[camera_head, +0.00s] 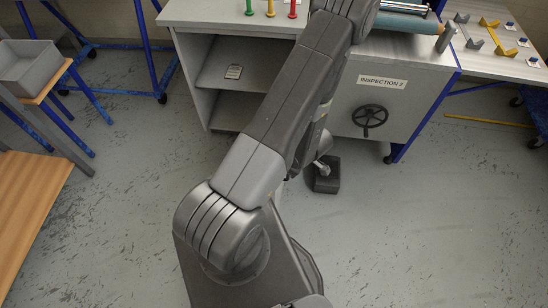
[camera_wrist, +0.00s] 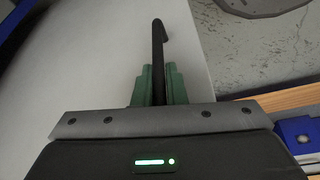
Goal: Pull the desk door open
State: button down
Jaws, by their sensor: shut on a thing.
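The desk (camera_head: 200,22) stands at the top of the head view, with an open shelf compartment (camera_head: 232,75) on its left side. In the wrist view, a pale flat panel (camera_wrist: 85,70), seemingly the desk door, fills the left and middle. A dark bar handle (camera_wrist: 158,35) with a hooked far end stands along it. My gripper (camera_wrist: 158,72) has its green fingers shut on the handle, one on each side. In the head view my arm hides the gripper, the handle and much of the door, so how far the door is open cannot be told.
A handwheel (camera_head: 369,117) and an "INSPECTION 2" label (camera_head: 382,81) are on the desk's right front. A blue-framed table (camera_head: 500,62) stands right. A grey bin (camera_head: 30,66) and wooden bench (camera_head: 35,200) are left. Floor (camera_head: 430,230) is clear at front right.

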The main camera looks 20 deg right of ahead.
jog(key=shift+s+d+r+p, duration=0.1)
jog(key=shift+s+d+p, duration=0.2)
jog(key=shift+d+p, duration=0.35)
jog(key=shift+s+d+p, duration=0.3)
jog(key=shift+d+p, duration=0.2)
jog(key=shift+d, duration=0.25)
jog(key=shift+s+d+r+p, duration=0.1)
jog(key=shift+s+d+p, duration=0.2)
jog(key=shift+d+p, duration=0.35)
jog(key=shift+f, duration=0.1)
jog(key=c, duration=1.5)
grip_release()
jog(key=shift+a+f, duration=0.1)
jog(key=shift+s, duration=0.1)
jog(key=p+v, duration=0.5)
jog(key=v, duration=0.8)
jog(key=shift+s+r, duration=0.2)
jog(key=shift+r, duration=0.15)
